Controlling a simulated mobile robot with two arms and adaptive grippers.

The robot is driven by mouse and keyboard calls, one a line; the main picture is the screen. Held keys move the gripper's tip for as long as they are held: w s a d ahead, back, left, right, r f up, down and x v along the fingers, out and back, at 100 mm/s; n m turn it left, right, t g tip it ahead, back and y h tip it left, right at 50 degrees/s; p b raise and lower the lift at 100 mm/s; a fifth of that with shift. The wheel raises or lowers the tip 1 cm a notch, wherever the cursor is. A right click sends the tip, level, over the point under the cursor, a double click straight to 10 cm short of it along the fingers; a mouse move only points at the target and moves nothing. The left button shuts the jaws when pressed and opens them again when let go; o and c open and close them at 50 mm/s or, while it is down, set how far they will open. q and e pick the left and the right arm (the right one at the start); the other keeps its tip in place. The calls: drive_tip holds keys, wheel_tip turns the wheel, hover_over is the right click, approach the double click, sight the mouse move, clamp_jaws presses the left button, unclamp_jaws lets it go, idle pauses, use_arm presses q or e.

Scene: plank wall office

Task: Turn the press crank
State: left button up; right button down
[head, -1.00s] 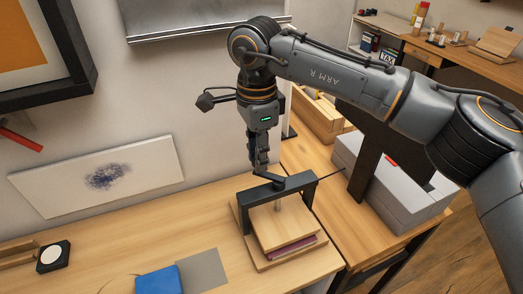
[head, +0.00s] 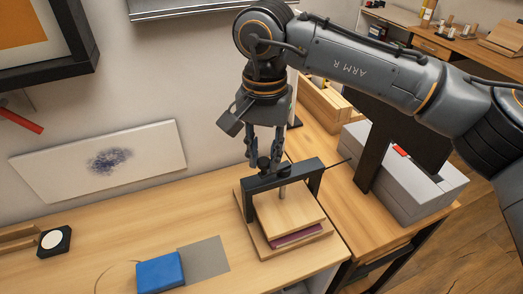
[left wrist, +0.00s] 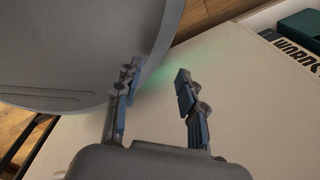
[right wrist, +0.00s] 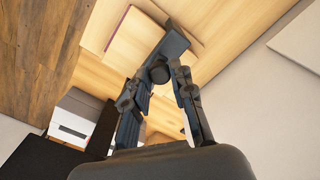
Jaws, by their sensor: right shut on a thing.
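The press (head: 312,178) stands on the wooden desk, with a dark frame, a wooden plate (head: 288,212) and a purple-red layer under the plate. Its crank is at the top of the frame, partly hidden by my right gripper (head: 266,160). That gripper points down and is shut on the crank's dark knob (head: 263,164). In the right wrist view the round knob (right wrist: 159,72) sits between the fingertips of my right gripper (right wrist: 160,75). My left gripper (left wrist: 158,82) shows only in the left wrist view, with its fingers apart and nothing between them.
A blue block (head: 160,272) and a grey sheet (head: 204,257) lie left of the press. A round white-faced item (head: 52,239) sits farther left. Right of the press are a grey box (head: 405,190) and a wooden crate (head: 325,105). The desk's middle left is clear.

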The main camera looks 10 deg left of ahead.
drive_tip(key=shift+s+d+n+b, duration=0.3)
drive_tip(key=shift+d+n, duration=0.65)
drive_tip(key=shift+n, duration=1.45)
drive_tip(key=shift+s+d+n+b, duration=0.1)
drive_tip(key=shift+d+n+b, duration=0.6)
drive_tip(key=shift+n, duration=1.7)
drive_tip(key=shift+s+d+n+b, duration=0.15)
drive_tip(key=shift+d+n, duration=1)
drive_tip(key=shift+n, duration=1.25)
drive_tip(key=c, duration=1.1)
unclamp_jaws()
drive_tip(key=shift+c, duration=0.2)
wheel_tip(320, 180, up, 12)
